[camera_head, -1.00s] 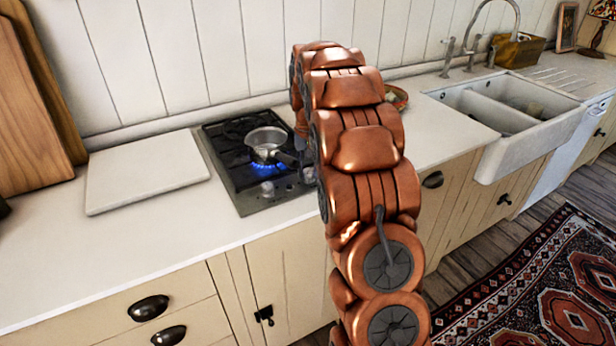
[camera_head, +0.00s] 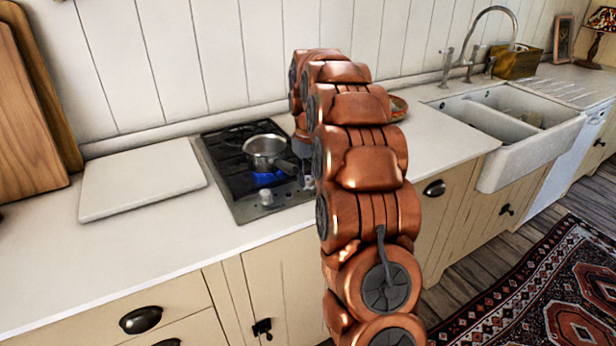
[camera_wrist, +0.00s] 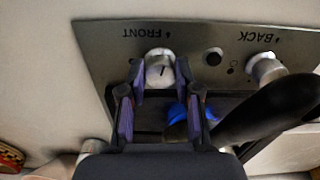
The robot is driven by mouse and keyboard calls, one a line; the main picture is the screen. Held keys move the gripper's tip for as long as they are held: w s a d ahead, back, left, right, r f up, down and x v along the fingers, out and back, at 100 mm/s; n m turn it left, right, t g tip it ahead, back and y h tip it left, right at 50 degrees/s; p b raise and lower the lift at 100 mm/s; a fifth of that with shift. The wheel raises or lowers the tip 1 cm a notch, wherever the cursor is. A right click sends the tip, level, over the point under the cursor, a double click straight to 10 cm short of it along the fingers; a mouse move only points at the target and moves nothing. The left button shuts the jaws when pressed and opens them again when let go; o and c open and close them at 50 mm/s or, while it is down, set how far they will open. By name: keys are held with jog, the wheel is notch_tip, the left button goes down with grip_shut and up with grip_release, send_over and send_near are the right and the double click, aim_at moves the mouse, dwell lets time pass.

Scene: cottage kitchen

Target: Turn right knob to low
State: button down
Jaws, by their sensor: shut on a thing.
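The right knob (camera_wrist: 158,58), silver with a dark pointer line, is marked FRONT and shows upside down in the wrist view. My gripper (camera_wrist: 160,72) has one finger on each side of it and is shut on it.
A metal saucepan (camera_head: 266,150) stands on the hob. Its dark handle (camera_wrist: 268,108) reaches close to my gripper. A white board (camera_head: 140,183) lies left of the hob, and a double sink (camera_head: 500,125) is at the right. The counter in front of the board is clear.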

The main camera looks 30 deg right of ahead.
jog(key=c, duration=0.8)
grip_release()
